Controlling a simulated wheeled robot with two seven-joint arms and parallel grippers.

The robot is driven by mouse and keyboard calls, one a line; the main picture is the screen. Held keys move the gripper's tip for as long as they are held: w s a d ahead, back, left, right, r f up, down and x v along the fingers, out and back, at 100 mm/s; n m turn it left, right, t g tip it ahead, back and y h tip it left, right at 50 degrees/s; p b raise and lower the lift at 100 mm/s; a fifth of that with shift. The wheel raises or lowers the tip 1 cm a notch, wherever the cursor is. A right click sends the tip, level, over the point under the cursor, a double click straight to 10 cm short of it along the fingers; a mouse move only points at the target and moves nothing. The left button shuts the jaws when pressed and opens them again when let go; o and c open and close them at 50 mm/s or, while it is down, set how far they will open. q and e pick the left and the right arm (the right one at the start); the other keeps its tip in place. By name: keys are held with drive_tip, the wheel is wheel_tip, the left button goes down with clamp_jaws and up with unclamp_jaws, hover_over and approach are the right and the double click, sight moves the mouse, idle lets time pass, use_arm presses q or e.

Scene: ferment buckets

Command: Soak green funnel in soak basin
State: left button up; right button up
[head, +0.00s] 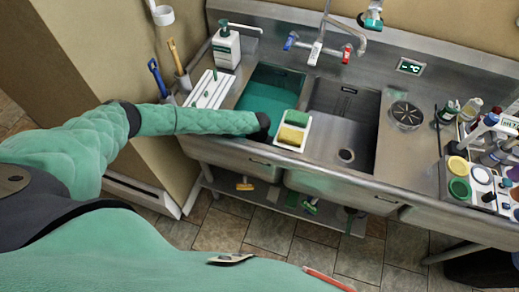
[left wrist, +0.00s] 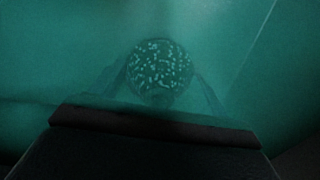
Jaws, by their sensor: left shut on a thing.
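The soak basin (head: 262,85) is the left sink bowl, filled with teal liquid. My left arm reaches over its front edge, and its dark wrist end is at the basin's front right. My left gripper (left wrist: 160,85) shows in the left wrist view, in murky teal liquid, with a finger on each side of a round thing. That thing, dark with many pale specks, appears to be the green funnel (left wrist: 160,66); its shape is blurred. The gripper is shut on it. The fingers and funnel cannot be made out in the head view. My right gripper is not in view.
A white caddy with green and yellow sponges (head: 294,130) stands right of my left wrist. An empty sink bowl (head: 340,120) lies beyond. A white ribbed rack (head: 210,90) and soap bottle (head: 226,48) stand left. Bottles crowd a right-hand tray (head: 455,205).

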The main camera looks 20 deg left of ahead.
use_arm(q)
drive_tip(key=shift+f, duration=0.3)
drive_tip(key=o, duration=1)
drive_tip(key=shift+o, duration=0.2)
drive_tip(key=shift+r, duration=0.25)
drive_tip(key=shift+r+p, duration=0.3)
drive_tip(key=shift+r, duration=0.45)
drive_tip(key=shift+r, duration=0.15)
